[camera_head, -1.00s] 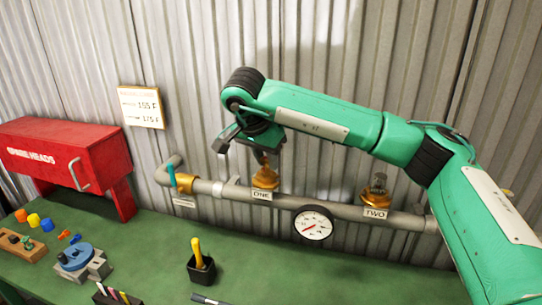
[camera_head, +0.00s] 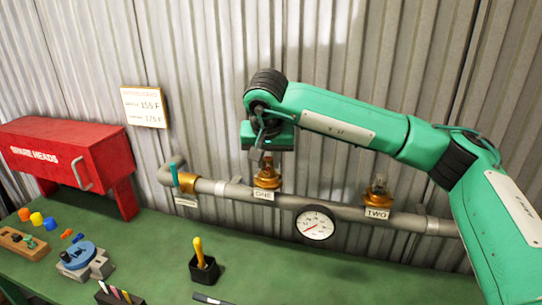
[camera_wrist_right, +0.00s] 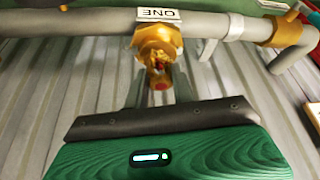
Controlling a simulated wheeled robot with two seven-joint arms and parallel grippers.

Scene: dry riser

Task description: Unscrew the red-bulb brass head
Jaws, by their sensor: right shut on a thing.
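The brass head (camera_head: 267,178) stands upright on the grey pipe at the ONE label (camera_head: 263,195). In the right wrist view the same brass head (camera_wrist_right: 158,45) shows a small red bulb (camera_wrist_right: 159,68) in its frame. My right gripper (camera_head: 266,157) reaches down over it from above and is shut on its upper part; its fingers (camera_wrist_right: 160,88) stand on either side of the frame. The gripper hides part of the head's top in the head view. A second brass head (camera_head: 376,192) stands at the TWO label (camera_head: 377,214). My left gripper is not in view.
The grey pipe (camera_head: 340,210) runs along the corrugated wall, with a gauge (camera_head: 315,225) below it and a teal-handled valve (camera_head: 176,176) at left. A red SPARE HEADS cabinet (camera_head: 50,150) stands far left. The green bench holds a black cup (camera_head: 203,272) and a blue round fixture (camera_head: 76,256).

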